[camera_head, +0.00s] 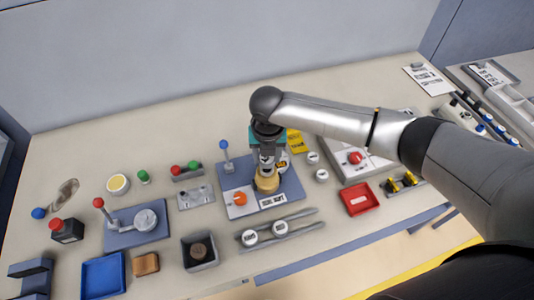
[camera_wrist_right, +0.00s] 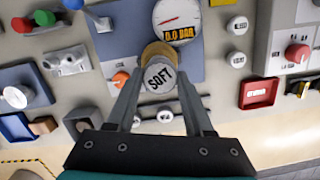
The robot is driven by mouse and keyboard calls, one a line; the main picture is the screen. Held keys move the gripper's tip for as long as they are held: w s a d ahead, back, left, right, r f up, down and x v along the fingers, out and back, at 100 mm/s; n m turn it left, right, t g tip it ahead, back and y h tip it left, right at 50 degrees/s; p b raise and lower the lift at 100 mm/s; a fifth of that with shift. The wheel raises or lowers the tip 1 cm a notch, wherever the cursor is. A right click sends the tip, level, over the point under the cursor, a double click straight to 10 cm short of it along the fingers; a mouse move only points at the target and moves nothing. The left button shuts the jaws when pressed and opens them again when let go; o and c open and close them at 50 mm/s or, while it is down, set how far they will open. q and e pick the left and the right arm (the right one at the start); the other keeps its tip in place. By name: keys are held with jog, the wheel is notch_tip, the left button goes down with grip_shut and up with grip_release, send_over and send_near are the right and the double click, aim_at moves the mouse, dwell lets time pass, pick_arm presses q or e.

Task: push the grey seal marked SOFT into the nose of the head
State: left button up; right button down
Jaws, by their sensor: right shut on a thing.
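The grey round seal marked SOFT (camera_wrist_right: 160,78) is between the fingertips of my right gripper (camera_wrist_right: 160,84), its label facing the wrist camera. Right behind it is a tan, brass-like round piece (camera_wrist_right: 156,50), which looks like the head; it also shows in the head view (camera_head: 266,184) under my right gripper (camera_head: 267,165), on a blue plate (camera_head: 233,178). I cannot tell whether the seal touches the head or sits in its nose. In the head view the gripper hides the seal. My left gripper is not in view.
A gauge (camera_wrist_right: 178,18) reading 0.0 BAR stands beside the head. A blue-knobbed lever (camera_head: 225,150) and an orange knob (camera_head: 240,198) are close by. Two white round pieces (camera_head: 280,228) lie on rails in front. A red tray (camera_head: 357,199) is to the right.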

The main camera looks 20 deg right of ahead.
jog(key=shift+p, duration=0.3)
dwell(0.5)
jog(key=shift+f+b, duration=0.8)
jog(key=shift+f, duration=0.5)
jog(key=shift+c, duration=1)
grip_release()
notch_tip(320, 180, up, 15)
jog(key=s, duration=0.2)
jog(key=shift+a, duration=0.25)
jog(key=shift+s, duration=0.1)
